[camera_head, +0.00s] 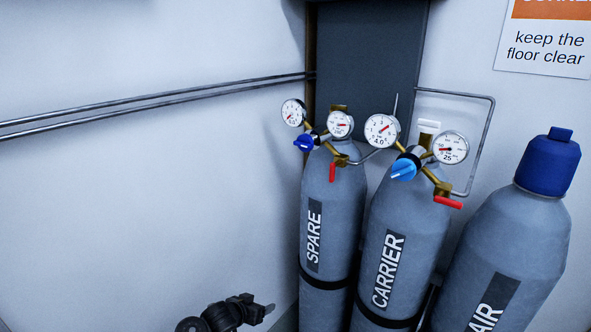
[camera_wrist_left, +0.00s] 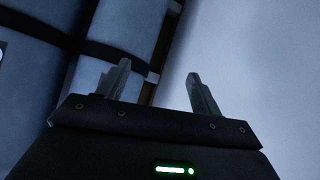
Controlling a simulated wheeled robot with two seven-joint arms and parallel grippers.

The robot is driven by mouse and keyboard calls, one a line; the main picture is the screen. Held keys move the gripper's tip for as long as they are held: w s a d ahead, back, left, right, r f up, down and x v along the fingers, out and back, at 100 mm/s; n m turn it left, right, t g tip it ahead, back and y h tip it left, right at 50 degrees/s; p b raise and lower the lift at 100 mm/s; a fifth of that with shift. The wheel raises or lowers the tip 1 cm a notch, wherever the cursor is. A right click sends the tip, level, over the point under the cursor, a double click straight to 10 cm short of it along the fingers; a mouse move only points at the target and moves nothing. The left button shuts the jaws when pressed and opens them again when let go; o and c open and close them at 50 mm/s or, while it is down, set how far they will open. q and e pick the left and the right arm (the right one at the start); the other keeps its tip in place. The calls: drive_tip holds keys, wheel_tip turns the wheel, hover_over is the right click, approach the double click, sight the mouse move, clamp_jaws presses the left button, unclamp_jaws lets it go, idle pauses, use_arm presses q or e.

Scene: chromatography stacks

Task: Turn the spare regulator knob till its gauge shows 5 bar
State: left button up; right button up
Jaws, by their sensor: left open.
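The spare regulator knob (camera_head: 303,143) is dark blue and sits on a brass regulator at the top of the grey SPARE cylinder (camera_head: 316,215). Its left gauge (camera_head: 293,112) and right gauge (camera_head: 340,124) are round with white faces. Their readings are too small to tell surely. My left gripper (camera_head: 268,309) is at the bottom of the head view, well below the knob and left of the cylinder. In the left wrist view its two fingers (camera_wrist_left: 158,76) stand apart with nothing between them. The knob is not in the wrist view. My right gripper is not in view.
The CARRIER cylinder (camera_head: 402,225) stands beside SPARE, with a light blue knob (camera_head: 404,168) and two gauges. A blue-capped AIR cylinder (camera_head: 510,230) stands at the right. Red valve levers stick out near both regulators. Pipes run along the left wall; the space left of SPARE is clear.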

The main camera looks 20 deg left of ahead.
use_arm(q)
drive_tip(key=w+d+r+m+t+h+p, duration=0.1)
drive_tip(key=w+r+t, duration=0.15)
drive_tip(key=r, duration=0.95)
drive_tip(key=w+d+r+t, duration=0.1)
drive_tip(key=w+r, duration=0.2)
drive_tip(key=r, duration=0.9)
wheel_tip(320, 180, up, 9)
drive_tip(key=d+h, duration=0.1)
drive_tip(key=m+t+h+p, duration=0.2)
drive_tip(key=t, duration=0.1)
approach(300, 144)
drive_tip(key=x, duration=0.8)
drive_tip(key=shift+w+d, duration=0.1)
drive_tip(key=shift+w, duration=0.15)
drive_tip(key=shift+c, duration=0.4)
drive_tip(key=c, duration=0.9)
